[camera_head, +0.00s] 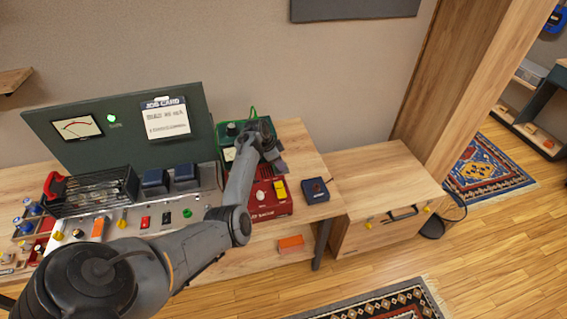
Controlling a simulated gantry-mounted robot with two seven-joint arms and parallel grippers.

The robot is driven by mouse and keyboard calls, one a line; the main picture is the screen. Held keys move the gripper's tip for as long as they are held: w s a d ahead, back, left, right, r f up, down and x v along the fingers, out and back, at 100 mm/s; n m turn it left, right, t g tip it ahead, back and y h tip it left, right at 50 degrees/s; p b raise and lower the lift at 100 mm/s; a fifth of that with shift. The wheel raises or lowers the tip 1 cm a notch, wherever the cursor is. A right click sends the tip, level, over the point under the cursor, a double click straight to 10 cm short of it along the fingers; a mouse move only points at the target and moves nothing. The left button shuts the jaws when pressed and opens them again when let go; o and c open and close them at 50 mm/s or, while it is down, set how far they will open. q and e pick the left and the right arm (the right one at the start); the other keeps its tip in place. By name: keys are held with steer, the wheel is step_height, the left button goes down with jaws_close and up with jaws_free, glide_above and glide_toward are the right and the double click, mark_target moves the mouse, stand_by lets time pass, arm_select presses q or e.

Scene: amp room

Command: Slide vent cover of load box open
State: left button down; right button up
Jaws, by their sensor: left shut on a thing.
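A red box (268,208) with a white round knob and a yellow part stands on the bench at the middle. It appears to be the load box, though its label is too small to read surely. My left arm reaches in from the lower left, and my left gripper (276,158) is at the top rear of the red box, in front of a green metered unit. The left gripper is shut on a small part there, apparently the vent cover. The part and the fingertips are mostly hidden. My right gripper is not in view.
The green unit (228,141) stands close behind the red box. A small dark blue box (315,190) is to its right. A wire rack (92,190) and a dark panel with a job card (164,118) are left. A wooden cabinet (385,180) stands right of the bench.

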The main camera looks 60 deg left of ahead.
arm_select(q)
steer(key=shift+w, duration=0.1)
steer(key=c, duration=1.2)
jaws_free()
steer(key=shift+w+d, duration=0.1)
steer(key=shift+o, duration=1.2)
steer(key=shift+w, duration=0.1)
steer(key=shift+r, duration=0.1)
steer(key=p+v, duration=0.1)
steer(key=v, duration=0.9)
steer(key=shift+s+r+p, duration=0.25)
steer(key=shift+p, duration=0.1)
steer(key=shift+s, duration=0.1)
